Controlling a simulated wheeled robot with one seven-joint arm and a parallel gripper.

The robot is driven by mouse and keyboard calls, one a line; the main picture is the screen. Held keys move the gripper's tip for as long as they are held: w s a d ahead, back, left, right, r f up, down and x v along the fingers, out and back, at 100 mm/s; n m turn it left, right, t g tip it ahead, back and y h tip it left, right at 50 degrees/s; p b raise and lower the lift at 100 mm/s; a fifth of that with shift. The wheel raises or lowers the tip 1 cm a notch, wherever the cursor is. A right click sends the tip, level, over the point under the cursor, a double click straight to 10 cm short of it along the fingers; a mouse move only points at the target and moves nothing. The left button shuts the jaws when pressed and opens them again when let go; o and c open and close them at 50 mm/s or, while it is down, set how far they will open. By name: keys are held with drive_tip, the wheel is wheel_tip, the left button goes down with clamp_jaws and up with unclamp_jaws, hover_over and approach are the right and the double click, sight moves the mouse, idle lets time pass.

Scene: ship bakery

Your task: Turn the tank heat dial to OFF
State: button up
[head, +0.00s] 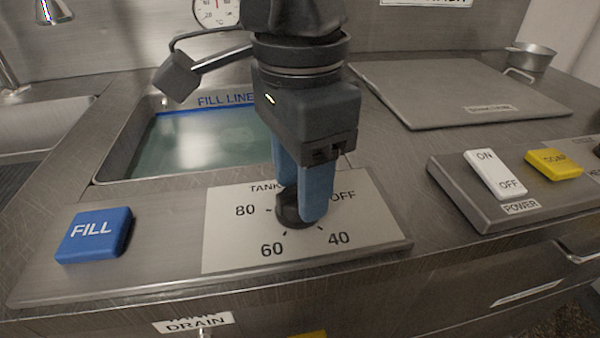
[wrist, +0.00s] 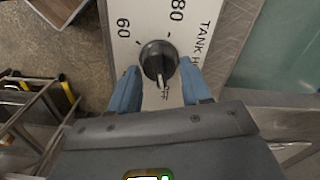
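The tank heat dial (head: 288,212) is a black round knob on a pale label plate (head: 225,250) marked 80, 60, 40 and OFF. The 40 mark is hidden there.
A blue FILL button (head: 92,235) is left of the plate. A raised panel with a white ON/OFF power switch (head: 494,174) and a yellow button (head: 553,163) is at right. The filled tank (head: 190,145) and a flat lid (head: 455,90) lie behind.

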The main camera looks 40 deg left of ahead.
drive_tip(key=o, duration=0.3)
wheel_tip(320, 180, up, 8)
drive_tip(key=shift+f+p, duration=0.1)
drive_tip(key=shift+p, duration=0.25)
idle(0.6)
